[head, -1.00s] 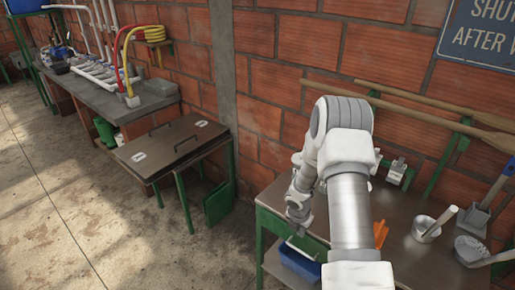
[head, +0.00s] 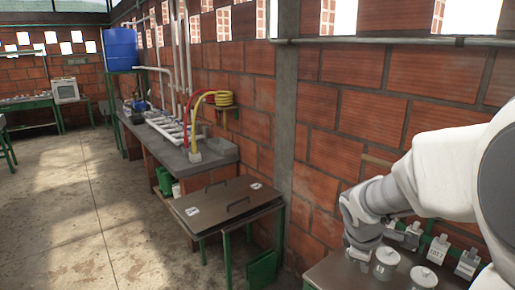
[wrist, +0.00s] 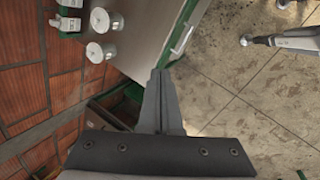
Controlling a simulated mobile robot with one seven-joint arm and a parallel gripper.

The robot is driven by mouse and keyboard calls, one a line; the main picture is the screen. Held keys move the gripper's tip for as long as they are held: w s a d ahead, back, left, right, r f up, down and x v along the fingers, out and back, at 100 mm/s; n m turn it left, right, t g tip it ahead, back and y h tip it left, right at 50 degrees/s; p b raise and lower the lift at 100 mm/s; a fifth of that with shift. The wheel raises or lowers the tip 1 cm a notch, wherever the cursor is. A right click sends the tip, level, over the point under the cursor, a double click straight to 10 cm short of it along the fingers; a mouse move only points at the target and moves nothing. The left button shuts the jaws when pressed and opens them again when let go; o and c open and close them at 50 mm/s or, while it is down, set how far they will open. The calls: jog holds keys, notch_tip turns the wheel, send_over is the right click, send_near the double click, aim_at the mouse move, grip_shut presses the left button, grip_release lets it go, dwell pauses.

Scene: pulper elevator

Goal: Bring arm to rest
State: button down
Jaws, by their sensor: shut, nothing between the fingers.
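My gripper (wrist: 160,78) is in the wrist view, its two grey fingers together and empty. In that view it is over the edge of a bench (wrist: 150,32), with the concrete floor beyond. I cannot tell its height. In the head view my white arm is bent at the right, its grey wrist part in front of the brick wall above the bench. The fingertips cannot be made out there.
Two lidded jars (head: 386,262) (head: 422,274) stand on the bench, with labelled bottles (head: 438,250) behind. A sink counter (head: 190,160) lies farther back. Floor (head: 110,235) at the left is clear.

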jog(key=s+a+r+m+y, duration=0.1)
jog(key=s+a+r+m, duration=0.2)
jog(key=s, duration=0.3)
jog(key=s+a+r+m+t+y, duration=0.1)
jog(key=s+a+r+m, duration=0.2)
jog(key=s, duration=0.3)
jog(key=s+a+r+m+t+y, duration=0.1)
jog(key=s+a+r+m, duration=0.3)
jog(key=s+m, duration=0.1)
jog(key=shift+s+a+y, duration=0.15)
jog(key=shift+s+y, duration=0.15)
jog(key=shift+s, duration=0.5)
jog(key=shift+d+m, duration=0.2)
jog(key=shift+m, duration=0.1)
